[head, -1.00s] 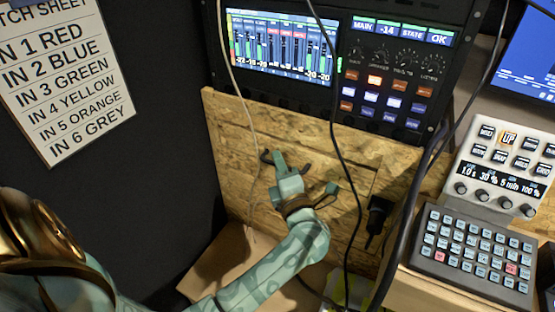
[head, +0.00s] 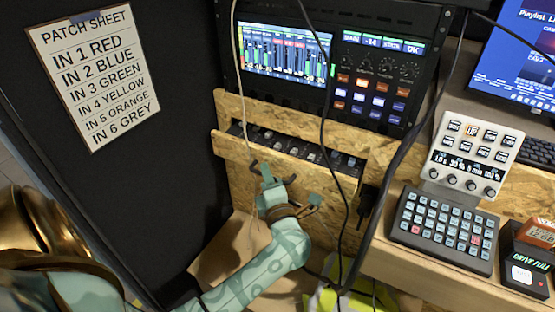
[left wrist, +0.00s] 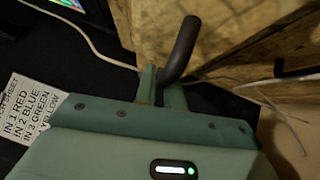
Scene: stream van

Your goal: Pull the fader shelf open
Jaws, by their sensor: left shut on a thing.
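The fader shelf (head: 285,166) is a drawer with a chipboard front, below the mixer screen in the head view. It stands partly out of its chipboard housing, and a row of dark faders (head: 312,152) with pale caps shows behind its front. My left gripper (head: 267,174) is shut on the shelf's dark handle. In the left wrist view the black curved handle (left wrist: 184,48) rises from between the green fingers (left wrist: 161,90). The gripped part of the handle is mostly hidden by the fingers. My right gripper is not in view.
Thin cables hang in front of the shelf, a white one (head: 236,70) and a black one (head: 325,105). The rack mixer (head: 425,80) is above. A desk with a button pad (head: 443,228) and a white control box (head: 470,157) stands right. A dark wall with a patch sheet (head: 93,80) stands left.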

